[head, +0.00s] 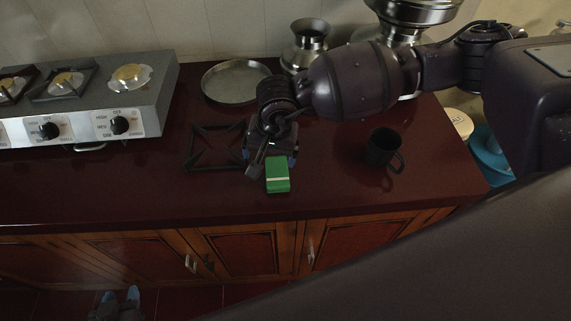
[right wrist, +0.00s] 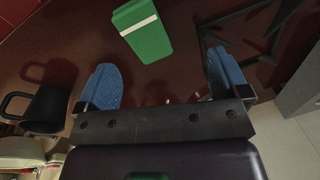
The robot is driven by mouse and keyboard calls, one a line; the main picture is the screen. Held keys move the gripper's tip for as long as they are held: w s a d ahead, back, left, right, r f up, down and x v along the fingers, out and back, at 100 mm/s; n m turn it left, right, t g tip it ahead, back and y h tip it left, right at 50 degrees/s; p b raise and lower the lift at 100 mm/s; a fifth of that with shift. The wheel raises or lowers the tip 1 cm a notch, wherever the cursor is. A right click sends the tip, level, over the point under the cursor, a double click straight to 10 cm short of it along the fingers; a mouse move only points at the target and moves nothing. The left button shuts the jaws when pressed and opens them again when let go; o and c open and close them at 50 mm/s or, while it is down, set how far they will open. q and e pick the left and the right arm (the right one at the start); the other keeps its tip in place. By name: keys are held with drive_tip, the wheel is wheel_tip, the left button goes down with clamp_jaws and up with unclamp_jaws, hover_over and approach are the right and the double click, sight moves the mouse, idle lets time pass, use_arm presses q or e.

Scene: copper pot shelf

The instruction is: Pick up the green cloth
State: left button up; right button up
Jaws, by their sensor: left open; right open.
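The green cloth (head: 278,175) is a small green block-like bundle with a pale stripe, lying on the dark red counter near its front edge. My right gripper (head: 269,160) is just behind it in the head view, with blue fingertips spread. In the right wrist view the cloth (right wrist: 143,32) lies ahead of the open blue fingers (right wrist: 163,80), apart from them, with nothing between the fingers. My left gripper (head: 120,299) is low at the lower left of the head view, below the counter front, open and empty.
A black mug (head: 382,148) stands right of the cloth. A black burner grate (head: 207,148) lies left of it. A metal plate (head: 234,82), metal pots (head: 307,42) and a gas stove (head: 85,100) are farther back. The counter (head: 130,190) at front left is clear.

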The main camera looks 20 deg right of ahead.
sight(277, 170)
drive_tip(key=shift+w+d+f+n+h+p, duration=0.25)
drive_tip(key=shift+w+d+f+n, duration=0.15)
drive_tip(key=shift+f, duration=1.35)
drive_tip(key=shift+w+d+f+n+h+p, duration=0.25)
drive_tip(key=shift+f+n, duration=0.2)
drive_tip(key=shift+f, duration=1.3)
drive_tip(key=shift+w+d+f+n+h+p, duration=0.25)
drive_tip(key=shift+d+f+n, duration=0.2)
drive_tip(key=shift+f, duration=1.3)
drive_tip(key=c, duration=1)
drive_tip(key=shift+r, duration=0.1)
wheel_tip(277, 170, up, 20)
drive_tip(key=b, duration=0.2)
